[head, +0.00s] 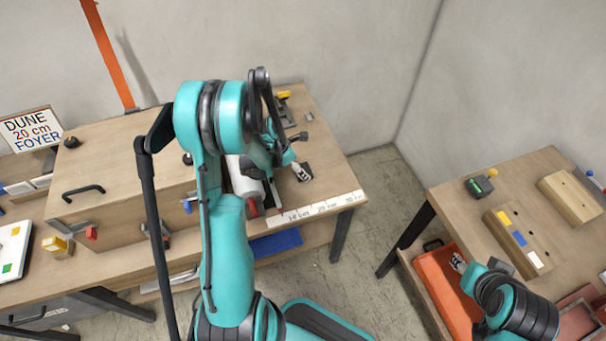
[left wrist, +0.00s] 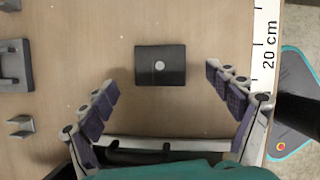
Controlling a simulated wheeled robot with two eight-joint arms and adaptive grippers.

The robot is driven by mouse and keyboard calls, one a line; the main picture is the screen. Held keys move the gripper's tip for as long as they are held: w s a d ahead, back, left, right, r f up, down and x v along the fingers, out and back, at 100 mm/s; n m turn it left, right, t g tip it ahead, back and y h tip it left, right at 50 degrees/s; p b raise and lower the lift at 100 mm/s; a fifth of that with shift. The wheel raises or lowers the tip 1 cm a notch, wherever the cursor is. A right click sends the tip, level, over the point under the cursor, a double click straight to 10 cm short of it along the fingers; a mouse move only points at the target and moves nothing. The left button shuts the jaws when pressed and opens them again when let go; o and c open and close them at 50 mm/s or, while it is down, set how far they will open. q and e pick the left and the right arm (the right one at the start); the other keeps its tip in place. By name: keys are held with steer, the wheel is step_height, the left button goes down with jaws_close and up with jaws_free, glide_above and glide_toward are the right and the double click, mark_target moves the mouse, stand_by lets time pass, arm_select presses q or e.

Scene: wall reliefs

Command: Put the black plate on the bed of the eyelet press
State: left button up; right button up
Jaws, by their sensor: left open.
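The black plate (left wrist: 148,66) lies flat on the wooden table, with a small pale round spot near its middle, in the left wrist view. My left gripper (left wrist: 161,80) is open and empty. Its two purple-padded fingers are spread wide, with the plate ahead between their tips and apart from both. In the head view my left arm covers much of this table. A white and black body with a red end (head: 252,208) shows beside the arm; it may be the eyelet press, but I cannot tell. My right arm (head: 515,305) is at the lower right, its fingers not clear.
A ruler strip (head: 320,206) runs along the table's front edge. Grey brackets (left wrist: 15,75) lie left of the plate in the wrist view. A wooden box (head: 120,175) stands left of my arm. Bare wood surrounds the plate.

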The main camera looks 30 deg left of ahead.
arm_select(q)
steer(key=x, duration=0.3)
steer(key=shift+b, duration=0.3)
steer(key=shift+s+r, duration=0.1)
steer(key=shift+c, duration=0.9)
steer(key=c, duration=1.2)
arm_select(e)
steer(key=shift+f, duration=0.65)
